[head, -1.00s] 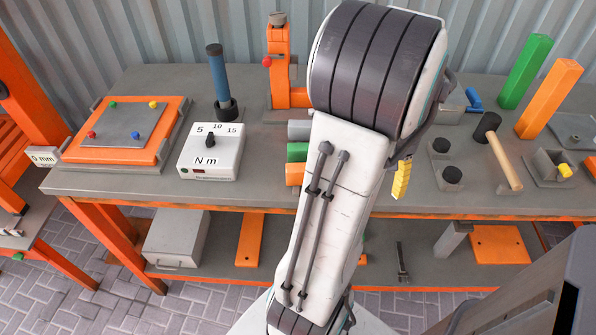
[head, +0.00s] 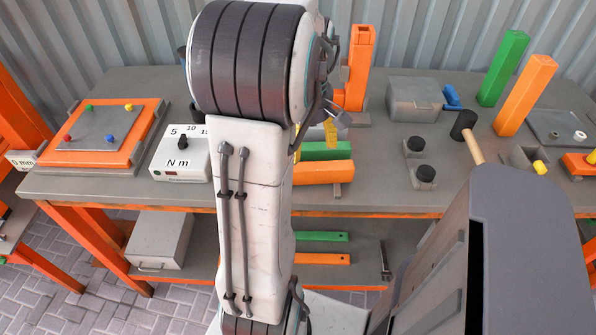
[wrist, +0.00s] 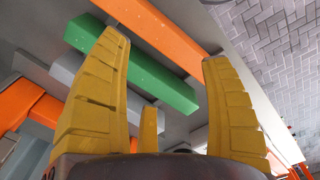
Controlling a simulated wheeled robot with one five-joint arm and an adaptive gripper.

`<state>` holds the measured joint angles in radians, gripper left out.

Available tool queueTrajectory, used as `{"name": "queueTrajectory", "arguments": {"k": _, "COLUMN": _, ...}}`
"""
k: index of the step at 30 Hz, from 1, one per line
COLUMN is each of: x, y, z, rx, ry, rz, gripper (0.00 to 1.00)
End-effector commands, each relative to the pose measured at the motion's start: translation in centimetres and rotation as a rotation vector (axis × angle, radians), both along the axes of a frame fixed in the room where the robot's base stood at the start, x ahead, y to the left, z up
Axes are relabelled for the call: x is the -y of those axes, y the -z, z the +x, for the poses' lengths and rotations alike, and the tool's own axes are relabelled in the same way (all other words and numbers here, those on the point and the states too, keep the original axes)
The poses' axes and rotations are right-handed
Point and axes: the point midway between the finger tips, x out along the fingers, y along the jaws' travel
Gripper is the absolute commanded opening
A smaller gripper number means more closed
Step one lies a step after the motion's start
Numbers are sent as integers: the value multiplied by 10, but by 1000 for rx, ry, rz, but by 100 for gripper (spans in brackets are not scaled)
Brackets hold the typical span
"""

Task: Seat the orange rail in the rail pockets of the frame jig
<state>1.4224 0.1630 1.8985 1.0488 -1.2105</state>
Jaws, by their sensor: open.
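The orange rail (head: 322,173) lies flat on the bench beside a parallel green rail (head: 326,151), raised on a support. Part of it is hidden behind my arm. In the wrist view the orange rail (wrist: 158,27) runs across the top, with the green rail (wrist: 130,68) and a grey rail (wrist: 65,66) beside it. My gripper (wrist: 163,47) is open, its yellow fingers spread and empty over the rails. In the head view my gripper (head: 331,133) is partly hidden behind my arm. I cannot tell which fixture is the frame jig.
An orange plate fixture (head: 55,152) with coloured pins and a torque box (head: 178,160) stand left. An orange upright (head: 360,70) stands behind the rails. A grey block (head: 413,97), mallet (head: 464,124), and green (head: 503,68) and orange posts (head: 525,95) stand right.

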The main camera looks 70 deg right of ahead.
Motion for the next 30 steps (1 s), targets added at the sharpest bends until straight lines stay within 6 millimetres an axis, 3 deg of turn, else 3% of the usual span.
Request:
{"name": "queueTrajectory", "arguments": {"k": 21, "x": -7, "y": -1, "z": -1, "rx": -14, "ry": -566, "rz": 29, "gripper": 73}}
{"name": "queueTrajectory", "arguments": {"k": 30, "x": -8, "y": 14, "z": -1, "rx": -14, "ry": -631, "rz": 31, "gripper": 73}}
